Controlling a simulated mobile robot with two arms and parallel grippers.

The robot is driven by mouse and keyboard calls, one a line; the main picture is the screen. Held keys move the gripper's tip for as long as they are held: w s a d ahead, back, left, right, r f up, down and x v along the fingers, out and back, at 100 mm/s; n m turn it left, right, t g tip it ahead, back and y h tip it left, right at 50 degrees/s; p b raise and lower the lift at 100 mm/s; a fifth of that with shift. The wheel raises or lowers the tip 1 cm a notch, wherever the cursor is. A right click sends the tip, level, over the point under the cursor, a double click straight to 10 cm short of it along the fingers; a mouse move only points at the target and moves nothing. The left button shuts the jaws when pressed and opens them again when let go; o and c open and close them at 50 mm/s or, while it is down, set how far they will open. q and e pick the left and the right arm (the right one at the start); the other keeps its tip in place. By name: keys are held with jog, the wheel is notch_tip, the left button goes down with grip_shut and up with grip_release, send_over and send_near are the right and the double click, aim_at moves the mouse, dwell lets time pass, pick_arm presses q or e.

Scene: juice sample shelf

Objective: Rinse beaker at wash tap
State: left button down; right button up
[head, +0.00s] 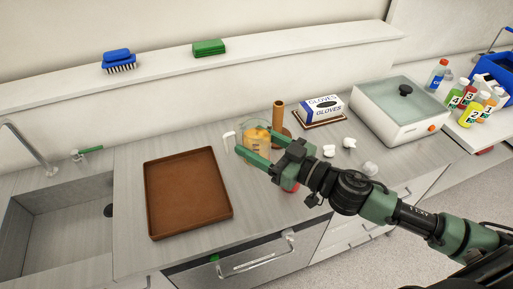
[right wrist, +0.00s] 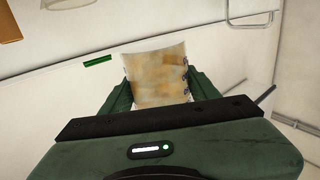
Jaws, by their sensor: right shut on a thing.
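The beaker (head: 256,149) is clear glass with orange-brown blotches and dark marks on its wall. It also shows in the right wrist view (right wrist: 157,75), between the two green fingers. My right gripper (head: 252,142) is shut on it from the sides, over the counter just right of the brown tray. I cannot tell exactly how high the beaker is held. The wash tap (head: 30,148), a grey curved spout, stands at the far left over the sink (head: 62,222), well away from the beaker. A green lever (head: 88,150) is beside the sink. My left gripper is out of view.
The empty brown tray (head: 188,192) lies between sink and beaker. A brown cylinder (head: 278,113), a glove box (head: 322,107) and a white appliance (head: 402,108) stand to the right. A blue brush (head: 118,60) and green sponge (head: 209,47) are on the shelf.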

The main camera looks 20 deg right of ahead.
jog(key=shift+r+p, duration=0.3)
jog(key=shift+r, duration=0.2)
jog(key=shift+s+a+f, duration=0.15)
jog(key=shift+s+a, duration=0.1)
jog(key=shift+s, duration=0.4)
jog(key=shift+s+a, duration=1.9)
jog(key=shift+s, duration=4.7)
notch_tip(320, 180, up, 5)
jog(key=p, duration=0.5)
jog(key=shift+w, duration=0.1)
